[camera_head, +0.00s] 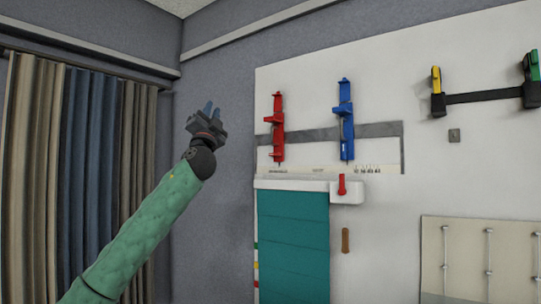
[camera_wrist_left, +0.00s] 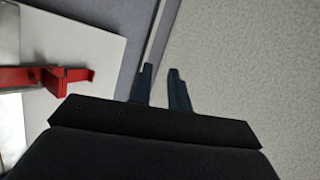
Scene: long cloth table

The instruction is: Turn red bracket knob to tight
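The red bracket (camera_head: 278,128) is mounted upright on the white wall board, left of a blue bracket (camera_head: 346,120). It also shows at the left of the left wrist view (camera_wrist_left: 40,78). I cannot make out its knob setting. My left gripper (camera_head: 208,108) is raised to the left of the red bracket, apart from it, with its fingers pointing up. In the left wrist view its two dark blue fingers (camera_wrist_left: 161,75) stand apart with nothing between them. My right gripper is in no view.
Yellow (camera_head: 437,90) and green (camera_head: 531,80) brackets join by a dark strap at upper right. Striped curtains (camera_head: 80,170) hang at left. The space between my left gripper and the board looks clear.

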